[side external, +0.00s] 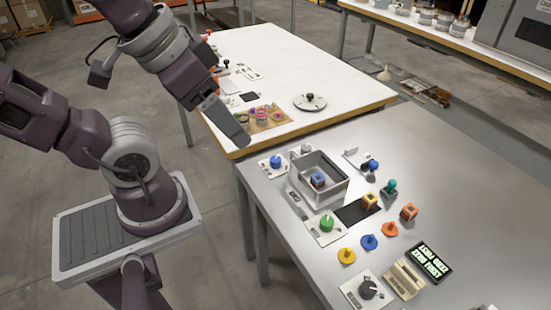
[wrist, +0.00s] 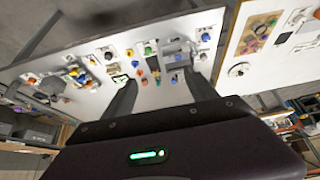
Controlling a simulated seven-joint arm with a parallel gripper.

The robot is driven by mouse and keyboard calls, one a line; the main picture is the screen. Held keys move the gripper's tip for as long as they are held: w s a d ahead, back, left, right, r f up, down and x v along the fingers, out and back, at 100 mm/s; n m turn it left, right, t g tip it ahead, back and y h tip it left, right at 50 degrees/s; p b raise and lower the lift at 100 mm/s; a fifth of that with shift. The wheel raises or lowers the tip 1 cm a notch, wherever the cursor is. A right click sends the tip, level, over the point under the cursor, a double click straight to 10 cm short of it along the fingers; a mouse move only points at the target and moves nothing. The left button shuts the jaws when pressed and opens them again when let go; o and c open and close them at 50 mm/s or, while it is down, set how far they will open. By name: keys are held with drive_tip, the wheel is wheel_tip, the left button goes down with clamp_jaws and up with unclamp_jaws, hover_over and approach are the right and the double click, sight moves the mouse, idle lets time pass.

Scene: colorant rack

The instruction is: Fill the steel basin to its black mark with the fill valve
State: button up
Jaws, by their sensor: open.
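I cannot tell which is the fill valve. My gripper (side external: 240,138) is up and left of the basin, apart from it. In the wrist view my gripper (wrist: 158,80) is open and empty, its fingers spread, with the table beyond.
Coloured blocks and pegs, a dark dial (side external: 369,288) and a lit display (side external: 429,262) are on the same table. A white table (side external: 340,65) with a tray and a round lid stands behind. The grey table's right side is clear.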

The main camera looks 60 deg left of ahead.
idle(0.3)
drive_tip(key=shift+c, duration=0.7)
drive_tip(key=w+n, duration=0.1)
drive_tip(key=w, duration=0.1)
drive_tip(key=w+a+f+n+g, duration=0.1)
drive_tip(key=w, duration=0.2)
drive_tip(key=w+a+n, duration=0.1)
drive_tip(key=w+n, duration=0.1)
drive_tip(key=w, duration=0.1)
drive_tip(key=shift+w+f+g, duration=0.1)
drive_tip(key=shift+f+g, duration=0.1)
drive_tip(key=shift+g, duration=0.1)
drive_tip(key=shift+c, duration=1)
drive_tip(key=n+g, duration=0.4)
drive_tip(key=n, duration=0.8)
hover_over(275, 159)
drive_tip(key=f, duration=2.2)
drive_tip(key=shift+w+d+f, duration=0.1)
drive_tip(key=shift+d, duration=0.1)
drive_tip(key=f, duration=0.7)
drive_tip(key=shift+a, duration=0.2)
drive_tip(key=shift+f, duration=0.4)
